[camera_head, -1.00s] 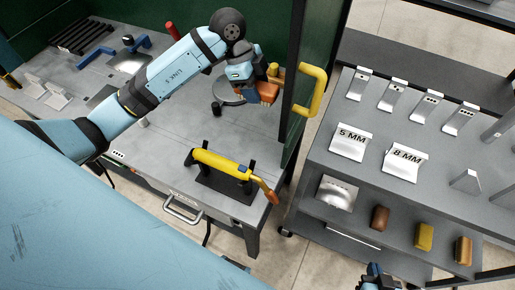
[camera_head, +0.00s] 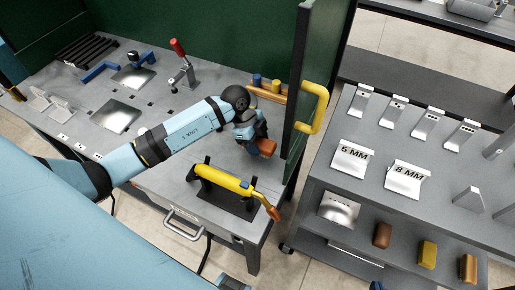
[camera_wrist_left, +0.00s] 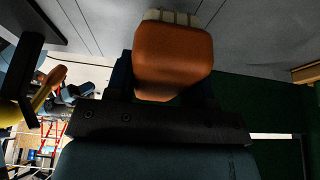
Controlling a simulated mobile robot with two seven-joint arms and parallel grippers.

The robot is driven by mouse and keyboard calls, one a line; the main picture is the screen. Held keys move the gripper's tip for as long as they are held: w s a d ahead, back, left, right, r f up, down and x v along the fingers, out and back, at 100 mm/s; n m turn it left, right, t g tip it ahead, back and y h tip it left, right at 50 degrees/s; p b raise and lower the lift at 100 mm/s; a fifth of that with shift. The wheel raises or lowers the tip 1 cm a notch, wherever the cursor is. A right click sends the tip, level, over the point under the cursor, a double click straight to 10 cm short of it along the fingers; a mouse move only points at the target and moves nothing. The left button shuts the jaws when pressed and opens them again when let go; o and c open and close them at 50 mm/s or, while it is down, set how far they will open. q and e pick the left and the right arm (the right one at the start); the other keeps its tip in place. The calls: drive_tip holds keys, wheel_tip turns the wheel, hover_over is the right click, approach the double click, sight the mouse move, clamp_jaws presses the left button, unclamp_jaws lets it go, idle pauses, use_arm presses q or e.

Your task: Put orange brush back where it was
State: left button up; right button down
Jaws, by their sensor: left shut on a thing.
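The orange brush (camera_head: 264,147) is held by my left gripper (camera_head: 257,141), above the grey workbench (camera_head: 160,183) and just behind the yellow tool. In the left wrist view the brush (camera_wrist_left: 173,55) fills the upper middle as an orange block with pale bristles at its far end. The fingers (camera_wrist_left: 165,85) are shut on its sides. A wooden rack (camera_head: 266,93) with a yellow and a blue piece in it stands at the back of the bench. Of my right gripper, only a small dark piece (camera_head: 376,286) shows at the bottom edge.
A yellow tool (camera_head: 222,178) lies on a black stand in front of the brush. A green panel with a yellow handle (camera_head: 317,110) stands close to the right. A cart at right holds metal brackets (camera_head: 352,157) and, lower down, brown, yellow and orange-brown blocks (camera_head: 427,254).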

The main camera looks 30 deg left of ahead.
use_arm(q)
wheel_tip(320, 180, down, 3)
drive_tip(key=shift+r, duration=0.15)
drive_tip(key=shift+f, duration=0.35)
drive_tip(key=shift+f, duration=0.15)
drive_tip(key=o, duration=0.8)
drive_tip(key=shift+o, duration=0.2)
drive_tip(key=shift+a+r, duration=0.1)
drive_tip(key=shift+r, duration=0.25)
drive_tip(key=v, duration=1.1)
drive_tip(key=shift+a+r, duration=0.15)
drive_tip(key=shift+r, duration=0.15)
